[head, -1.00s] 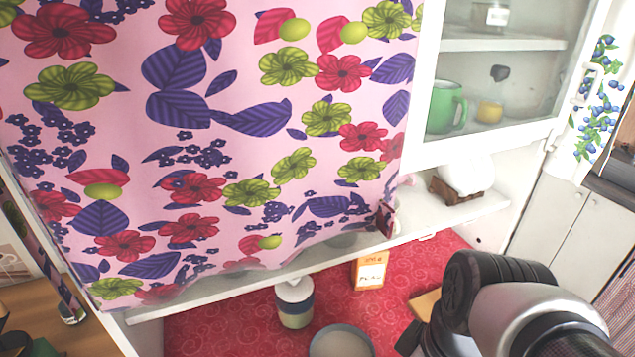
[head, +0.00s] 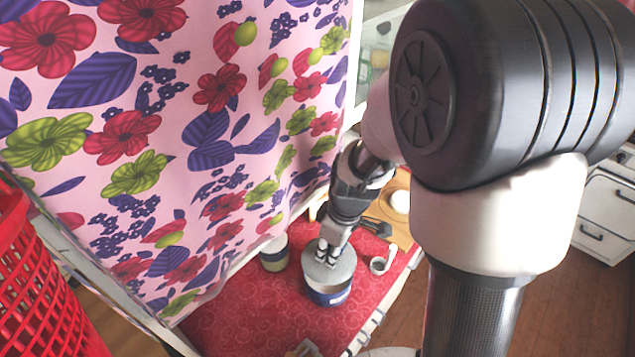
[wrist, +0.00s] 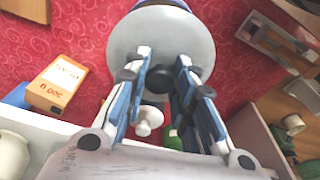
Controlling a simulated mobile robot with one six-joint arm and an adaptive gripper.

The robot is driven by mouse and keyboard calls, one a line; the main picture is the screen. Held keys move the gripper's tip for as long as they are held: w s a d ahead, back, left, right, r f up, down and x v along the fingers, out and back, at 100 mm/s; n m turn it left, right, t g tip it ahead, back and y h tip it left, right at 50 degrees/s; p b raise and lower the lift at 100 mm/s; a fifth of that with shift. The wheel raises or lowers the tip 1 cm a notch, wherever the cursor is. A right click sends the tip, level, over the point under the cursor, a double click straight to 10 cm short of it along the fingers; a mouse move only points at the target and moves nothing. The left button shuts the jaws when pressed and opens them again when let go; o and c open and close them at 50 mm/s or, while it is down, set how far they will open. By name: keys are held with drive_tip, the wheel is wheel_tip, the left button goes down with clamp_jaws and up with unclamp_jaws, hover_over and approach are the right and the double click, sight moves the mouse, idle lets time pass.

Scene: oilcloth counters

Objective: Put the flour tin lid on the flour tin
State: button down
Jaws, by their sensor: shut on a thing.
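The flour tin lid is a pale grey disc (head: 341,272) with a dark knob; it also shows in the wrist view (wrist: 122,45). My gripper (head: 328,257) is shut on the knob from above; in the wrist view its fingertips (wrist: 160,76) close around it. The flour tin (head: 330,298), with a dark blue band, stands directly under the lid on the red cloth. In the wrist view only a sliver of the tin (wrist: 165,3) shows beyond the lid's far edge. I cannot tell whether the lid is seated or slightly above the rim.
A green, cream and dark canister (head: 274,254) stands left of the tin, near the floral curtain (head: 200,130). An orange box (wrist: 57,85) lies left in the wrist view. A small white cup (head: 381,264) and wooden board (head: 392,212) are to the right. A red basket (head: 40,290) is at far left.

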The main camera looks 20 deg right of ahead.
drive_tip(key=shift+w+f, duration=0.1)
drive_tip(key=shift+f, duration=0.1)
drive_tip(key=shift+f+b, duration=0.9)
drive_tip(key=shift+f, duration=0.8)
drive_tip(key=shift+f+b, duration=0.85)
drive_tip(key=shift+b, duration=0.05)
drive_tip(key=shift+f+b, duration=0.3)
drive_tip(key=shift+b, duration=0.4)
drive_tip(key=c, duration=1.3)
unclamp_jaws()
drive_tip(key=shift+r+p, duration=1.95)
drive_tip(key=shift+r, duration=1.1)
